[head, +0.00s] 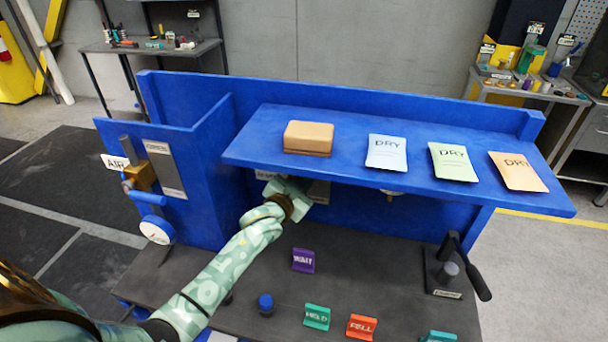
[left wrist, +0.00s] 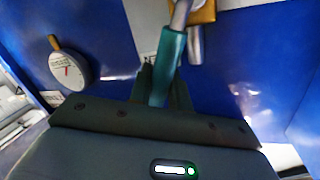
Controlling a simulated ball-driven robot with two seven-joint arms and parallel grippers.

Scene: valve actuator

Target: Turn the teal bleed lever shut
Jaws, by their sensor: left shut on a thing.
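The teal bleed lever (left wrist: 170,60) shows in the left wrist view as a teal sleeve hanging down from a metal stem, slightly tilted. My left gripper (left wrist: 160,88) is shut on the lever, with the lower part of the sleeve between its dark fingers. A brass fitting (left wrist: 203,12) sits at the top of the stem. In the head view my left arm reaches under the blue shelf (head: 262,140), and the shelf hides the lever and the fingertips. My right gripper is not in view.
A round gauge (left wrist: 72,70) is left of the lever. On the shelf lie a tan box (head: 308,138) and three DRY packets (head: 387,152). Purple (head: 303,260), teal (head: 317,317) and red (head: 361,327) signs stand on the dark bench, with a black-handled lever (head: 468,265) at right.

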